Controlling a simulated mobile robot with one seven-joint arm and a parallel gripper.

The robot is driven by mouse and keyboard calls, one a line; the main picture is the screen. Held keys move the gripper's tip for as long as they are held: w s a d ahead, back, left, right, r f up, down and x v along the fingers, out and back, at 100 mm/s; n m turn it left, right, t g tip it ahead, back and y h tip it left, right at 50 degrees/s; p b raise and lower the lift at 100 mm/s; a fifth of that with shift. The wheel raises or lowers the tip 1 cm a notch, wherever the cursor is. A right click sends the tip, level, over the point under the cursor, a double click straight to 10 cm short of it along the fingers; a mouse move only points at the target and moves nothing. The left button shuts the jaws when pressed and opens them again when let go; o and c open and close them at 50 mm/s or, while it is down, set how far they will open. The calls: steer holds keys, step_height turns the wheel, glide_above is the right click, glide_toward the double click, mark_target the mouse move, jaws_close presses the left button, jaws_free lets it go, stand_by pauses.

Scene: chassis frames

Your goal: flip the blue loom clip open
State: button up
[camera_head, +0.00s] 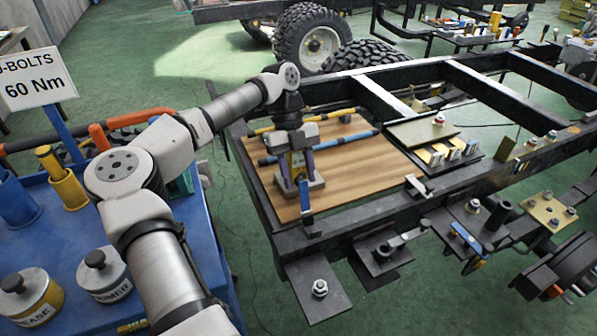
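A narrow upright blue piece, which looks like the blue loom clip (305,197), stands at the near rail of the chassis frame, left of centre. Its foot is on the dark rail. My gripper (301,184) points down just behind and above it, over the wooden board. The two grey fingertips are apart, one to each side of the blue piece's top in the picture. I cannot tell whether they touch it. A small yellow patch shows between the fingers. Another blue part (467,239) lies on a bracket at the right.
The wooden board (365,175) carries yellow and blue rods behind my gripper. A dark plate with small coloured clips (455,150) is to the right. A silver-and-black latch (416,186) stands on the near rail. Brackets with bolts (320,288) jut out in front. A blue cart (75,215) is at left.

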steer(key=p+v, duration=0.1)
steer(key=v, duration=1.2)
steer(key=shift+r+p, duration=0.3)
steer(key=shift+r, duration=0.1)
steer(key=shift+w, duration=0.1)
